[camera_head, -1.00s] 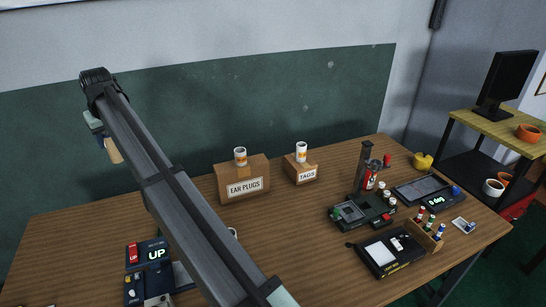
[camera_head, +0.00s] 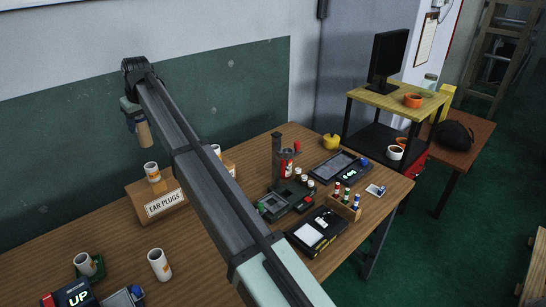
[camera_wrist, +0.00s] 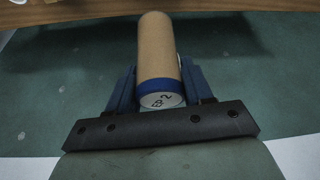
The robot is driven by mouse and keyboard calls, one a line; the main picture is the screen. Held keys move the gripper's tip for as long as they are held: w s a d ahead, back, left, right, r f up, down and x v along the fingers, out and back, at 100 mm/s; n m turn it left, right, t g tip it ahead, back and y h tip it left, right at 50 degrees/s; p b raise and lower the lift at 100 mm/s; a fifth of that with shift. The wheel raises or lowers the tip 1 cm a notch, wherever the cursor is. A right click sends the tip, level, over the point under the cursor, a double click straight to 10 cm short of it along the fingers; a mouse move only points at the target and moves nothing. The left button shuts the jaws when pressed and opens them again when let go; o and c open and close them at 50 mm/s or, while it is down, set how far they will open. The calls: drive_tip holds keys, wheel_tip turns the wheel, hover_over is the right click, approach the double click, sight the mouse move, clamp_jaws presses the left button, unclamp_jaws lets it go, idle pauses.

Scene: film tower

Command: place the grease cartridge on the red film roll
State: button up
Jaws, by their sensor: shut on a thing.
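The grease cartridge (camera_head: 144,134) is a tan cylinder held high in front of the green wall band. In the wrist view the cartridge (camera_wrist: 159,50) has a blue band and a white end marked "EP 2". My gripper (camera_head: 132,112) is shut on it; in the wrist view the blue fingers of my gripper (camera_wrist: 160,83) lie on both sides of it. It is well clear of the table. No film roll is clearly recognisable as red; a small red cylinder (camera_head: 297,146) and a red-labelled can (camera_head: 286,164) stand at the table's back right, and I cannot tell whether either is it.
An EAR PLUGS box (camera_head: 165,205) carries a white and orange cylinder (camera_head: 152,172). Devices and a rack of small bottles (camera_head: 344,203) crowd the right side. My arm hides the middle of the table.

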drive_tip(key=w+d+m, duration=0.1)
drive_tip(key=w+d, duration=0.5)
drive_tip(key=d, duration=1)
drive_tip(key=w+d+m+t+h, duration=0.15)
drive_tip(key=w+d, duration=0.45)
drive_tip(key=d, duration=1)
drive_tip(key=w+d+m+y, duration=0.15)
drive_tip(key=w+d, duration=0.45)
drive_tip(key=d, duration=0.9)
drive_tip(key=shift+h, duration=0.5)
drive_tip(key=shift+w+f, duration=0.15)
drive_tip(key=shift+f, duration=7.3)
drive_tip(key=shift+f, duration=0.4)
drive_tip(key=o, duration=1.1)
